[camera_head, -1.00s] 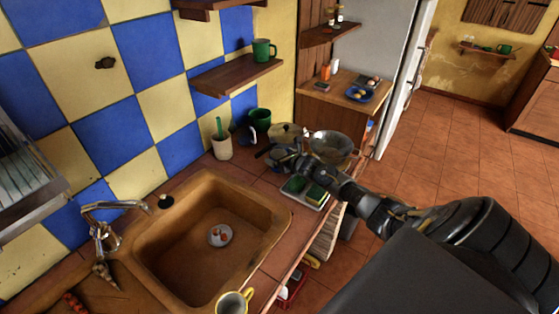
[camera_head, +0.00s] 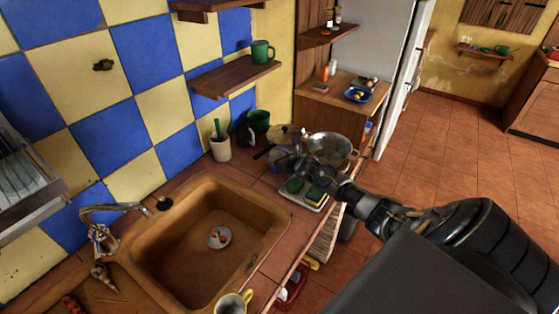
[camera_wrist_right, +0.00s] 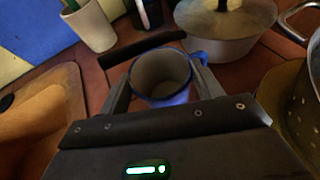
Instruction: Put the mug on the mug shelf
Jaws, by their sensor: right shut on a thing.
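A blue mug (camera_wrist_right: 162,76) with a pale inside stands between the two fingers of my right gripper (camera_wrist_right: 160,90) in the right wrist view. The fingers are shut on it. In the head view my right gripper (camera_head: 298,165) is over the counter beside the sink, and the mug is mostly hidden by it and by the pots. The wooden shelf (camera_head: 222,79) on the tiled wall holds a green mug (camera_head: 262,51) at its right end; the rest of its top is bare. My left gripper is not in view.
A lidded pot (camera_head: 287,134) and a metal colander (camera_head: 331,149) stand close to my right gripper. A white utensil cup (camera_head: 220,148) and another green mug (camera_head: 259,121) are near the wall. A sponge tray (camera_head: 305,198) lies in front. A yellow-handled mug (camera_head: 233,302) stands by the sink.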

